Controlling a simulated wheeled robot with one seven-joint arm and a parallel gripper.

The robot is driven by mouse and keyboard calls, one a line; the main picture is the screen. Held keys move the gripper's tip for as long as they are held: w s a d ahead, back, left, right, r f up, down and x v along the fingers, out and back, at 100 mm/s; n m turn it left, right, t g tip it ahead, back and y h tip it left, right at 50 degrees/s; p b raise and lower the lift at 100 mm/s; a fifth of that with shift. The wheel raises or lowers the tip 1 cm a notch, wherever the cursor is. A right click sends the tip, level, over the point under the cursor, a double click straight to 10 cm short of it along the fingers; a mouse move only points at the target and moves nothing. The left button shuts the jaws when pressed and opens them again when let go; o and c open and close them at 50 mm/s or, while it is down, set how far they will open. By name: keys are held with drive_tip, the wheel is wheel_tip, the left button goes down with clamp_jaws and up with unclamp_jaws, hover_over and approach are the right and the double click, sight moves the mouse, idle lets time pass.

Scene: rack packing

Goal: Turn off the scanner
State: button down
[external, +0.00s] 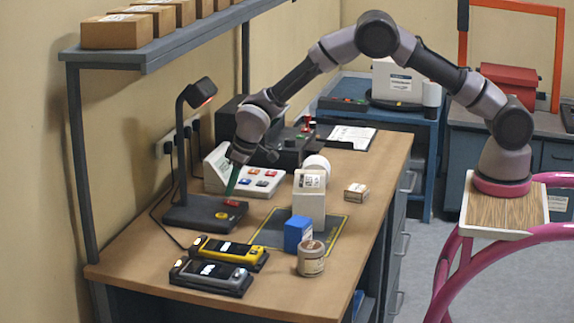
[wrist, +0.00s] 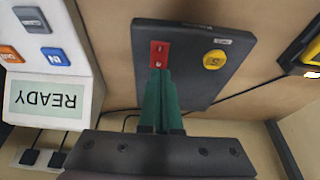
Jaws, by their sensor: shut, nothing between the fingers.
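The scanner (external: 188,213) is a black stand on the bench, with a flat base, an upright post and a head lit red underneath. Its base (wrist: 195,88) fills the middle of the wrist view and carries a small red rocker switch (wrist: 159,52) and a round yellow button (wrist: 214,60). My gripper (external: 229,192) points down over the base with its green fingers closed together and empty. In the wrist view its fingertips (wrist: 159,72) overlap the near end of the red switch; I cannot tell whether they press it. The switch's position is unclear.
A white button console (external: 255,181) stands just behind the base; its screen (wrist: 45,98) reads READY. Yellow (external: 228,251) and grey (external: 208,274) handheld devices lie in front. A blue box (external: 297,234), a white carton (external: 309,196) and a jar (external: 311,260) stand to the right.

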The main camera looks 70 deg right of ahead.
drive_tip(key=shift+x, duration=0.85)
drive_tip(key=shift+s+f, duration=0.1)
drive_tip(key=shift+s, duration=0.05)
drive_tip(key=shift+f, duration=0.25)
drive_tip(key=shift+s, duration=0.85)
drive_tip(key=w+v, duration=0.1)
drive_tip(key=v, duration=1.3)
drive_tip(key=shift+r, duration=0.2)
